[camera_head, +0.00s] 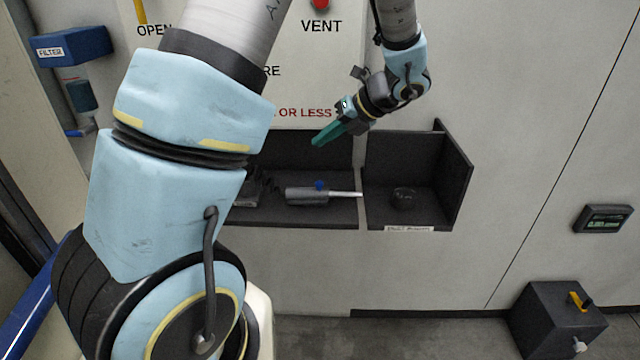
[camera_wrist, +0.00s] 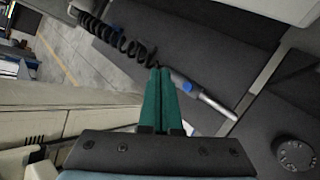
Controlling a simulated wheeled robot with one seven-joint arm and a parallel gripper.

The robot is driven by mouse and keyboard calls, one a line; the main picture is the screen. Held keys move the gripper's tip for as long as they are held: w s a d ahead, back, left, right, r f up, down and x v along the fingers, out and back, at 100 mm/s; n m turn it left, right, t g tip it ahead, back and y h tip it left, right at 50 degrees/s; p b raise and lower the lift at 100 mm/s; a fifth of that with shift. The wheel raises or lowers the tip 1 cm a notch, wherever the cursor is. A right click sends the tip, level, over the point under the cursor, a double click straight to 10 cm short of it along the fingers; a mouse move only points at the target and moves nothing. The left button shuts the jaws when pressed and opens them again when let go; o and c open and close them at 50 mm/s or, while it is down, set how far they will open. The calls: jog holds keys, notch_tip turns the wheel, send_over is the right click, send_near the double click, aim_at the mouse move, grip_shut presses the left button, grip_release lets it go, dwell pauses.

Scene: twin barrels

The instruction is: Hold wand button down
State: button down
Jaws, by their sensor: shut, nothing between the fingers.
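The wand (camera_head: 303,196) lies on the dark shelf, a grey handle with a thin pale metal tip pointing right. Its blue button (camera_head: 319,185) faces up. My gripper (camera_head: 318,142) is above the wand, with its green fingers shut, empty and pointing down to the left. In the wrist view, the shut fingers (camera_wrist: 160,70) overlap the left end of the wand (camera_wrist: 214,105) in the picture. The blue button (camera_wrist: 187,86) shows just right of the fingertips. In the head view the gripper is apart from the button.
The wand's shelf (camera_head: 290,222) has a back wall. A right-hand bay (camera_head: 440,198) with a side wall holds a round dark knob (camera_head: 404,198). A black coiled cord (camera_wrist: 121,42) runs toward the wand. A dark box (camera_head: 550,320) stands on the floor at right.

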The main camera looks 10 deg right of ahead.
notch_tip(320, 180, down, 6)
jog(key=b, duration=0.6)
jog(key=shift+f, duration=0.2)
jog(key=shift+f+b, duration=0.35)
jog(key=shift+f, duration=0.75)
jog(key=shift+f, duration=0.15)
dwell(0.6)
jog(key=shift+f, duration=0.25)
jog(key=shift+f, duration=0.5)
dwell(0.6)
jog(key=shift+r, duration=0.15)
dwell(2.1)
jog(key=shift+r+p, duration=0.75)
jog(key=shift+p, duration=0.3)
jog(key=shift+r, duration=0.1)
notch_tip(320, 180, up, 5)
jog(key=p, duration=0.5)
